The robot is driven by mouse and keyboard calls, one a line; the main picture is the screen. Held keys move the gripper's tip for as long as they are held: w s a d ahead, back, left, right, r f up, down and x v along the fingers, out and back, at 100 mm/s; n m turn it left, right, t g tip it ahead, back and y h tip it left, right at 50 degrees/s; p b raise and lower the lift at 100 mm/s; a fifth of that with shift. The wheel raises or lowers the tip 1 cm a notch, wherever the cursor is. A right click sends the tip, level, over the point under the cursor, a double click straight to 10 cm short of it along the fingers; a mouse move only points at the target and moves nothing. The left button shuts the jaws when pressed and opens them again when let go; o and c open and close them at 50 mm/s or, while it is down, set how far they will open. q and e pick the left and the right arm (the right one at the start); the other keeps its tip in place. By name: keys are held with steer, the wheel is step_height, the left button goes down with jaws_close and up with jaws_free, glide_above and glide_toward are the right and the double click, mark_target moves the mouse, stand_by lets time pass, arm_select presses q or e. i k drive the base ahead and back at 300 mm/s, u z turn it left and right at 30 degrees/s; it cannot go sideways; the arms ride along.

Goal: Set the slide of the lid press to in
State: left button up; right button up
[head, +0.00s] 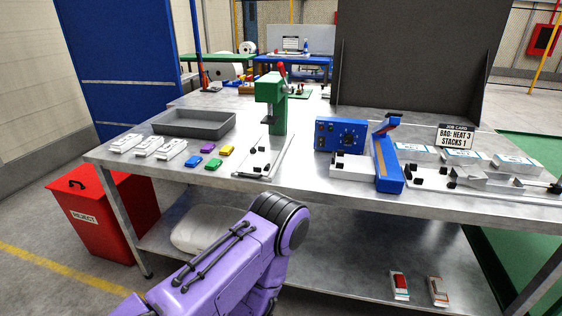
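The green lid press (272,102) stands on the metal workbench (310,190), left of centre, with a red handle (282,69) at its top. In front of its base lies a flat, light slide assembly (279,159) with small black knobs or stops. It extends toward the bench's front edge. Its in or out position is hard to tell at this size. A purple arm link of mine (235,255) shows low in front of the bench. Neither gripper shows in the head view.
Left of the press are a grey tray (195,125), white cases (146,147) and coloured pieces (209,149). Right are a blue control box (341,134), a blue sealer arm (388,165) and a sign (455,137). A red reject bin (100,210) stands at the left.

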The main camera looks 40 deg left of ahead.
mark_target(260, 162)
steer(key=u, duration=0.3)
steer(key=i, duration=0.85)
steer(key=u, duration=0.65)
